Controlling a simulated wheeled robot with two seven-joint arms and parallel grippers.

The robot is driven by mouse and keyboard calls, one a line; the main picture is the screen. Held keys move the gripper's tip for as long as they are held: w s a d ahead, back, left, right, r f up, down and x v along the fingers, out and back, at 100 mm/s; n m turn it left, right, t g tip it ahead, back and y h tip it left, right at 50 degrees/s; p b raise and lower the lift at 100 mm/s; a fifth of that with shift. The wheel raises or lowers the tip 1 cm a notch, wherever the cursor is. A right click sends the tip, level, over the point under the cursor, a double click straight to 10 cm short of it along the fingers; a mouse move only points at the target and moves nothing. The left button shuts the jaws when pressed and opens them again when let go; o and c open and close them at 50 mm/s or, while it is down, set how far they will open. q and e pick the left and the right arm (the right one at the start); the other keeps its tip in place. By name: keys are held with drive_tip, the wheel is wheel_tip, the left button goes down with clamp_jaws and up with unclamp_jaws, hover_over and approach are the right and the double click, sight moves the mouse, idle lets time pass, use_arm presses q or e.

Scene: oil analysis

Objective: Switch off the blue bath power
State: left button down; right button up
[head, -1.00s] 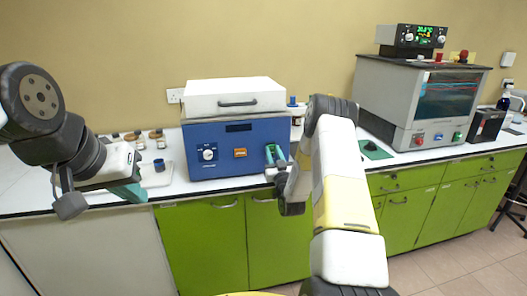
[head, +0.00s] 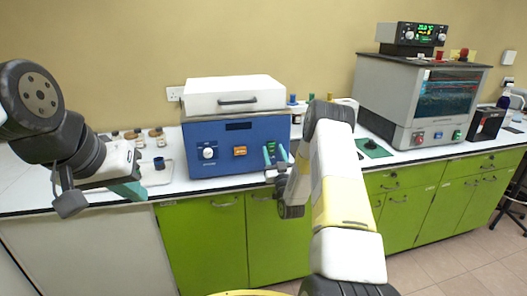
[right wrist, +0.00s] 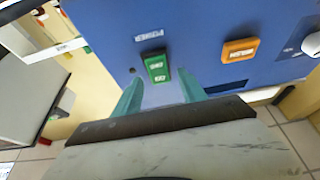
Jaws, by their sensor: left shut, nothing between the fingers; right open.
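The blue bath (head: 222,168) with a white lid (head: 235,97) stands on the bench in the head view. In the right wrist view its front panel (right wrist: 205,25) carries a green rocker power switch (right wrist: 156,68) and an orange switch (right wrist: 240,50). My right gripper (head: 276,155) is open at the right end of the bath's front. In the right wrist view its teal fingers (right wrist: 160,92) are spread either side of and below the green switch, with nothing between them. Contact cannot be told. My left gripper (head: 130,189) is shut and empty over the bench's front edge at left.
Small bottles (head: 158,138) and a white tray (head: 158,173) are left of the bath. A large grey machine (head: 395,105) stands at right, with a green mat (head: 374,148) near it. My right arm crosses the view's middle.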

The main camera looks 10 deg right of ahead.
drive_tip(key=v, duration=0.7)
drive_tip(key=shift+s+f, duration=0.1)
drive_tip(key=shift+s, duration=0.05)
drive_tip(key=w+a+r+n+g, duration=0.1)
drive_tip(key=w+a+r+g, duration=0.2)
drive_tip(key=r, duration=0.6)
drive_tip(key=s+r+g, duration=0.4)
drive_tip(key=r+g, duration=0.1)
drive_tip(key=r, duration=0.4)
drive_tip(key=s+a+r+g, duration=0.1)
drive_tip(key=s+g, duration=0.1)
drive_tip(key=s, duration=0.9)
drive_tip(key=s+a+r+g+y, duration=0.1)
drive_tip(key=s+a+g, duration=0.1)
drive_tip(key=s, duration=1)
drive_tip(key=s+a+g, duration=0.2)
drive_tip(key=s+g, duration=0.2)
drive_tip(key=s, duration=0.8)
drive_tip(key=shift+s+r+m, duration=0.25)
drive_tip(key=shift+r+m, duration=0.15)
drive_tip(key=shift+a, duration=0.1)
